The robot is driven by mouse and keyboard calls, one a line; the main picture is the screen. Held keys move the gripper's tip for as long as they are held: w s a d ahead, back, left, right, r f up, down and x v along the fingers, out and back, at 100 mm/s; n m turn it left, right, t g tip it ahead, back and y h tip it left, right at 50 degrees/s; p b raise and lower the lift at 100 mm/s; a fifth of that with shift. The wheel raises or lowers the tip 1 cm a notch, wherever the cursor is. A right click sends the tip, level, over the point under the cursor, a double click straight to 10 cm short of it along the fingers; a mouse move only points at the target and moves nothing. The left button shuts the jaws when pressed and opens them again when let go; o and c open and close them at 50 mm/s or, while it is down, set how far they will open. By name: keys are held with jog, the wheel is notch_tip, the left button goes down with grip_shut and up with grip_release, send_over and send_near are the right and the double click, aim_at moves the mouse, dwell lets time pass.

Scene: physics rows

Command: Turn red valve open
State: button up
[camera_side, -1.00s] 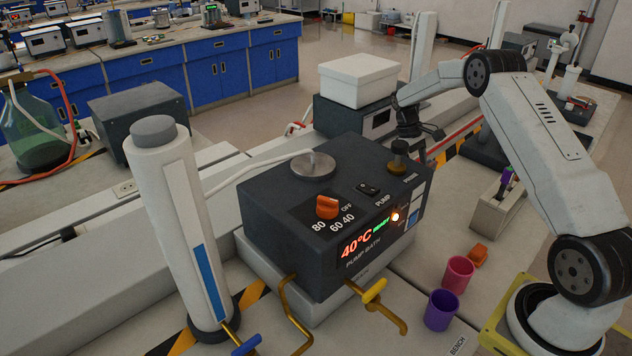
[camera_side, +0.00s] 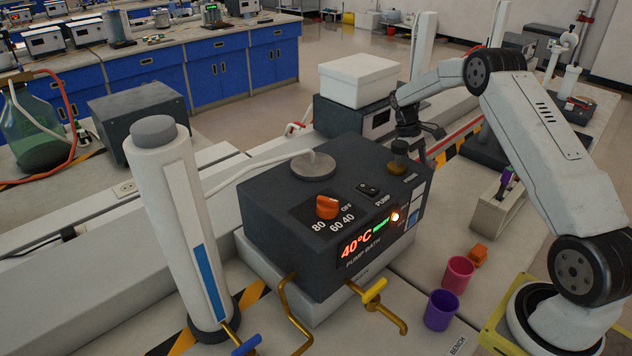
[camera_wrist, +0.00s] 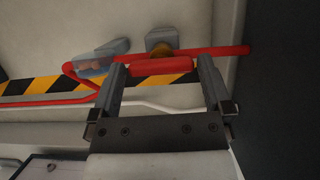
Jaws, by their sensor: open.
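In the wrist view, a red valve lever (camera_wrist: 168,66) lies sideways, roughly in line with the red pipe (camera_wrist: 222,51) just behind it. A brass fitting (camera_wrist: 160,38) with a dark top sits by the pipe above the lever. My gripper (camera_wrist: 161,69) is open, with one finger at each end of the visible part of the lever. I cannot tell whether the fingers touch it. In the side view, my gripper (camera_side: 418,134) points down behind the dark pump bath (camera_side: 330,215), and the valve is hidden there.
A white box (camera_side: 358,80) on a dark unit stands left of my gripper. Pink (camera_side: 458,273) and purple (camera_side: 441,309) cups and an orange block (camera_side: 478,256) are on the near bench. A white hose (camera_wrist: 165,105) and a striped strip (camera_wrist: 40,86) run near the lever.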

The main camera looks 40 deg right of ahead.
jog(key=v, duration=0.7)
jog(key=shift+w+r, duration=0.2)
jog(key=shift+r, duration=0.15)
